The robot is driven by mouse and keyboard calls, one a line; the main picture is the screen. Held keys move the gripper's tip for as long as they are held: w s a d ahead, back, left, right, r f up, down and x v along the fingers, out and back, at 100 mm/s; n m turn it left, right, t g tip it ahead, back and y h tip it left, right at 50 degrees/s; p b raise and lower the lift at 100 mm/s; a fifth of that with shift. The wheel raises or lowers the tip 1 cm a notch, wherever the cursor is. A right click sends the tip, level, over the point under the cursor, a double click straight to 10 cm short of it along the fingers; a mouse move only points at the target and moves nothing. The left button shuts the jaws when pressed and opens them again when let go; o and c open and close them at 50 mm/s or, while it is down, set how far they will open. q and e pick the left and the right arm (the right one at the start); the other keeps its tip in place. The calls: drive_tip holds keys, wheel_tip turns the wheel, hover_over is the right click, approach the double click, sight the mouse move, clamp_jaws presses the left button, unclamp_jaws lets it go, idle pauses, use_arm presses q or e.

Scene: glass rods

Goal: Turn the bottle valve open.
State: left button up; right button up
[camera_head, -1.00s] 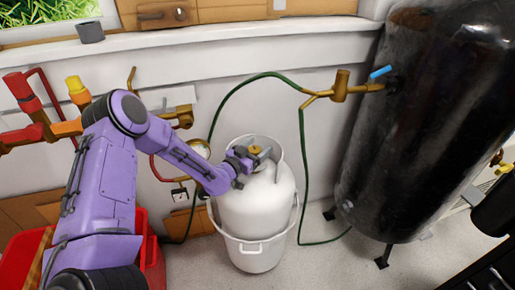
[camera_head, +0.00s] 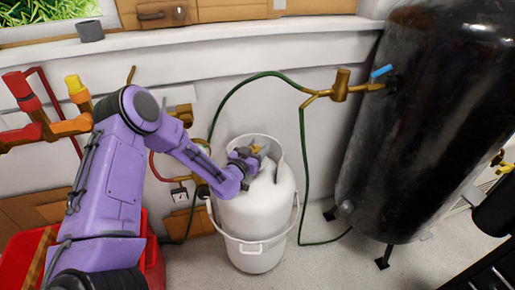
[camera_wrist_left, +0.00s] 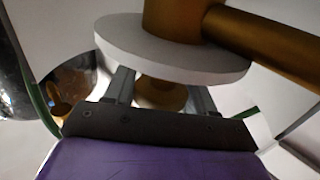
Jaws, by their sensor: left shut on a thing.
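The white gas bottle (camera_head: 258,215) stands upright on the floor, with a raised collar around its top. My left gripper (camera_head: 256,154) reaches in from the left to the bottle's top and is shut on the bottle valve, which it mostly hides. In the left wrist view, the valve (camera_wrist_left: 160,92) shows as brass between the two fingers (camera_wrist_left: 162,92), under a pale round disc (camera_wrist_left: 125,45). A thick brass piece (camera_wrist_left: 265,40) runs off to the upper right there. My right gripper is not in view.
A large black tank (camera_head: 420,130) stands at the right. Red and orange pipes (camera_head: 35,120) and a red bin (camera_head: 25,255) are at the left.

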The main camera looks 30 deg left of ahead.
use_arm(q)
drive_tip(key=shift+s+a+n+g+y+b, duration=0.1)
drive_tip(key=shift+n+g+y, duration=0.15)
drive_tip(key=shift+n+y, duration=0.55)
drive_tip(key=shift+w+a+n+g+y+b, duration=0.15)
drive_tip(key=shift+n+y, duration=0.25)
drive_tip(key=shift+y, duration=0.65)
drive_tip(key=shift+s+n+g+y+b, duration=0.15)
drive_tip(key=shift+n+g+y, duration=0.15)
drive_tip(key=shift+n+y, duration=0.5)
drive_tip(key=shift+y, duration=0.45)
drive_tip(key=o, duration=1)
drive_tip(key=shift+c, duration=0.2)
drive_tip(key=v, duration=1)
drive_tip(key=shift+s, duration=0.3)
drive_tip(key=shift+r, duration=0.1)
